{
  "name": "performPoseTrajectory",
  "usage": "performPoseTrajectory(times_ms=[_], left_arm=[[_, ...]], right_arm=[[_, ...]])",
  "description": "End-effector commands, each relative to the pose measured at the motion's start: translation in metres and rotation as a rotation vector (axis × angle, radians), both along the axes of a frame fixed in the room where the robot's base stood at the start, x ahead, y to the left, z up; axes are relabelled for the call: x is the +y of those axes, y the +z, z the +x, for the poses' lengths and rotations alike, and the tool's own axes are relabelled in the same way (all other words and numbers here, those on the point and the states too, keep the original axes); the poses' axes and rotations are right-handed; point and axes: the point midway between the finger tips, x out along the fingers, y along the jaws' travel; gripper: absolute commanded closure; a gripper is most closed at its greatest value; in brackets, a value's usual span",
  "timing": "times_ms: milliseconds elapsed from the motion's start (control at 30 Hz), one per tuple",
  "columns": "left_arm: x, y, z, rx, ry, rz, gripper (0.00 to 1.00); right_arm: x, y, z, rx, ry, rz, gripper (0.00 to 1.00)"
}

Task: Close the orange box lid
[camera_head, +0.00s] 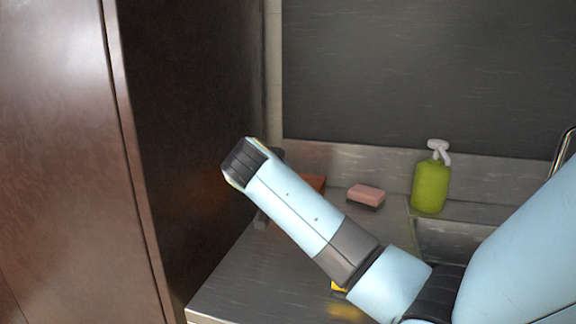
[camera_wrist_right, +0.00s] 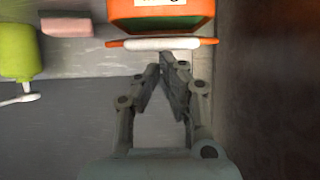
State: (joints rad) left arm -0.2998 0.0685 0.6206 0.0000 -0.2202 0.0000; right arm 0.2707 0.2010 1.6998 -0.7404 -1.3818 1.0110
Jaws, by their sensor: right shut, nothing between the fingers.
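The orange box (camera_wrist_right: 160,14) is at the top of the right wrist view, with a white label and a dark green area below it. A thin orange edge with a white bar (camera_wrist_right: 160,43) lies just below the box; I cannot tell for sure whether it is the lid. In the head view only an orange corner of the box (camera_head: 316,183) shows behind my right arm. My right gripper (camera_wrist_right: 168,62) is shut and empty, its fingertips close to the white bar; I cannot tell if they touch. The left gripper is not in view.
A pink sponge (camera_head: 366,195) and a green pump bottle (camera_head: 431,184) stand beside the box on the metal counter (camera_head: 240,285). A dark brown cabinet (camera_head: 190,120) rises close on the left. A sink (camera_head: 450,240) is at the right. A small yellow thing (camera_head: 338,287) shows under my arm.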

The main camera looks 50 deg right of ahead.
Motion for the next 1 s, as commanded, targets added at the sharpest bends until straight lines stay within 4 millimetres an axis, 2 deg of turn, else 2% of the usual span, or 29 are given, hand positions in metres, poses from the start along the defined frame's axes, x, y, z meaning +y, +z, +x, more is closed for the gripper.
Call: performPoseTrajectory(times_ms=[100, 400, 1000], left_arm=[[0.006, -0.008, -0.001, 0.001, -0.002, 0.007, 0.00], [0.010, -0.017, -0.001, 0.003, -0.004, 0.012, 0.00], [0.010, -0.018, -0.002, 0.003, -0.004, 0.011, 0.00]], right_arm=[[0.004, -0.017, -0.002, 0.002, 0.001, -0.001, 1.00], [0.009, -0.037, -0.005, 0.001, 0.000, 0.000, 1.00], [0.009, -0.042, -0.005, 0.003, -0.001, 0.001, 1.00]])
